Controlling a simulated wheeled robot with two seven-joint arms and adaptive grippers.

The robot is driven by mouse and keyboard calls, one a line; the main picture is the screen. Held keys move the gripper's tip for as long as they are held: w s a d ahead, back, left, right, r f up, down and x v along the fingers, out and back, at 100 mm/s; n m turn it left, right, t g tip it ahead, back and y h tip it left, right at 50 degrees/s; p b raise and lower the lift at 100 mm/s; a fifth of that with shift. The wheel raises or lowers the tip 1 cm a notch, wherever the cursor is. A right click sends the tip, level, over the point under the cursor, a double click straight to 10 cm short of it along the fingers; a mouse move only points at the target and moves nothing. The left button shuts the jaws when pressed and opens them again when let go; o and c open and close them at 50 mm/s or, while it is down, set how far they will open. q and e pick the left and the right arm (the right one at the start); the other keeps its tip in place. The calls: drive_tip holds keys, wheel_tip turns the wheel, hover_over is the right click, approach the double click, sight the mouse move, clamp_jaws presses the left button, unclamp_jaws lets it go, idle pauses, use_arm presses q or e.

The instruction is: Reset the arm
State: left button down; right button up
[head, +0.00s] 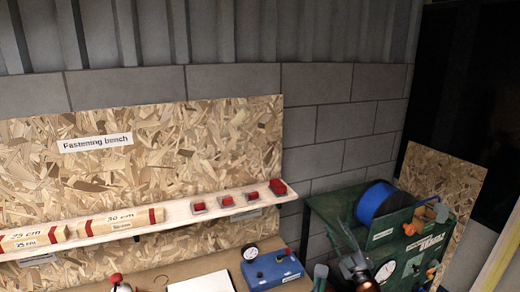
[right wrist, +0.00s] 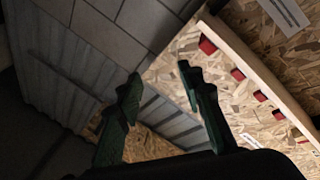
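My right gripper (head: 343,240) shows at the lower right of the head view, in front of the green bench unit, partly blending with it. In the right wrist view its two dark green fingers (right wrist: 160,75) stand apart with nothing between them. It points up past the chipboard toward the grey wall and touches nothing that I can see. My left gripper is not in view.
A shelf (head: 180,219) on the chipboard panel (head: 200,140) carries wooden blocks and several red pieces. On the bench below is a blue box (head: 272,270) with a gauge. A blue reel (head: 376,203) tops the green unit (head: 325,206) at right.

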drive_tip(key=w+d+f+m+g+h, duration=0.3)
drive_tip(key=d+f+m+h, duration=0.25)
drive_tip(key=f+m, duration=0.35)
wheel_tip(320, 180, down, 17)
drive_tip(key=s+d+g+b, duration=0.1)
drive_tip(key=s+d+g, duration=0.1)
drive_tip(key=s+d+f+m+g+h+b, duration=0.1)
drive_tip(key=s+f+g, duration=0.1)
drive_tip(key=s+f, duration=0.8)
drive_tip(key=s+d+f+g+b, duration=0.15)
drive_tip(key=s+f, duration=0.25)
drive_tip(key=f, duration=1.2)
drive_tip(key=s+d+f+m+g+h+b, duration=0.1)
drive_tip(key=s+f+g, duration=0.2)
drive_tip(key=s+f, duration=0.7)
drive_tip(key=s+a+f+g+b, duration=0.1)
drive_tip(key=s+f+g+b, duration=0.3)
drive_tip(key=s+f, duration=2.2)
drive_tip(key=s+a+f+g, duration=0.1)
drive_tip(key=s+f, duration=0.2)
drive_tip(key=s, duration=0.7)
drive_tip(key=s+a+f+m+g+b, duration=0.1)
drive_tip(key=s+a+f+g, duration=0.1)
drive_tip(key=s, duration=0.9)
drive_tip(key=s+a+f+g, duration=0.1)
drive_tip(key=s+f, duration=0.3)
drive_tip(key=s, duration=0.6)
drive_tip(key=shift+s+a+g+y, duration=0.2)
drive_tip(key=shift+s+g+y, duration=0.15)
drive_tip(key=shift+g, duration=0.3)
